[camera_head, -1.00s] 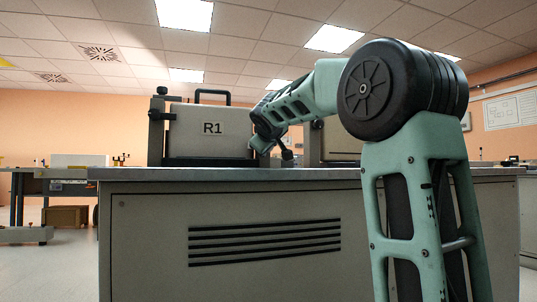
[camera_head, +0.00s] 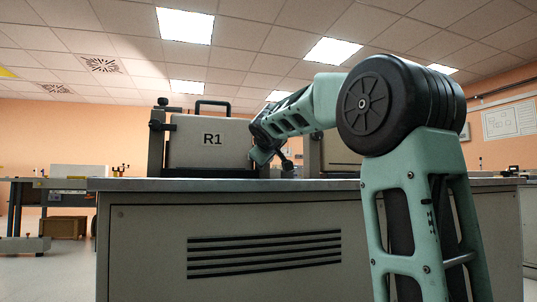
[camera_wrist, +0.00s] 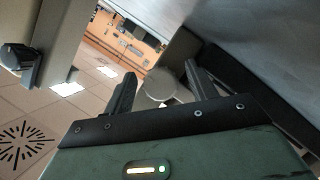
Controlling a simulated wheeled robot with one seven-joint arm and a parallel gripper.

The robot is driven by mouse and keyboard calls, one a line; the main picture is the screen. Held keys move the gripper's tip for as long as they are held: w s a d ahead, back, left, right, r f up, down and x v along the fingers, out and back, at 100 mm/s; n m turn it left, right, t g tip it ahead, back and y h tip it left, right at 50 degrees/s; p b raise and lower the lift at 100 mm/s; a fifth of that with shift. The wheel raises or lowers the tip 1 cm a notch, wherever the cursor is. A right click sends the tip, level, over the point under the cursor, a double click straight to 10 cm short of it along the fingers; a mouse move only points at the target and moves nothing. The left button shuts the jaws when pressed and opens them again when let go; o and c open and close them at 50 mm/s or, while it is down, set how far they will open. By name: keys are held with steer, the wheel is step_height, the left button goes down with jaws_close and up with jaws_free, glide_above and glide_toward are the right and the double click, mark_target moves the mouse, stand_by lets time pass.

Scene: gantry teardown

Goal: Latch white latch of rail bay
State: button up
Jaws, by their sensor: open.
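In the head view, a pale grey box labelled R1 (camera_head: 190,145) stands in a dark frame on the bench, with a dark handle on top. My gripper (camera_head: 286,164) is at the box's right side, small and partly hidden by my arm. In the wrist view, my gripper (camera_wrist: 160,70) is open, its two dark fingers spread apart. A pale rounded piece (camera_wrist: 161,86) shows between the fingers; I cannot tell whether it is the white latch, or whether a finger touches it. A dark clamp-like part (camera_wrist: 18,62) sits on a pale panel at the left.
The grey bench (camera_head: 140,186) has a vented front panel below its top. A second framed unit (camera_head: 338,158) stands right of my gripper, partly behind my arm. In the wrist view, a broad grey surface (camera_wrist: 255,40) lies close at the upper right.

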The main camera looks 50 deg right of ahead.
steer(key=b+v, duration=0.5)
steer(key=v, duration=1.2)
steer(key=shift+a, duration=0.2)
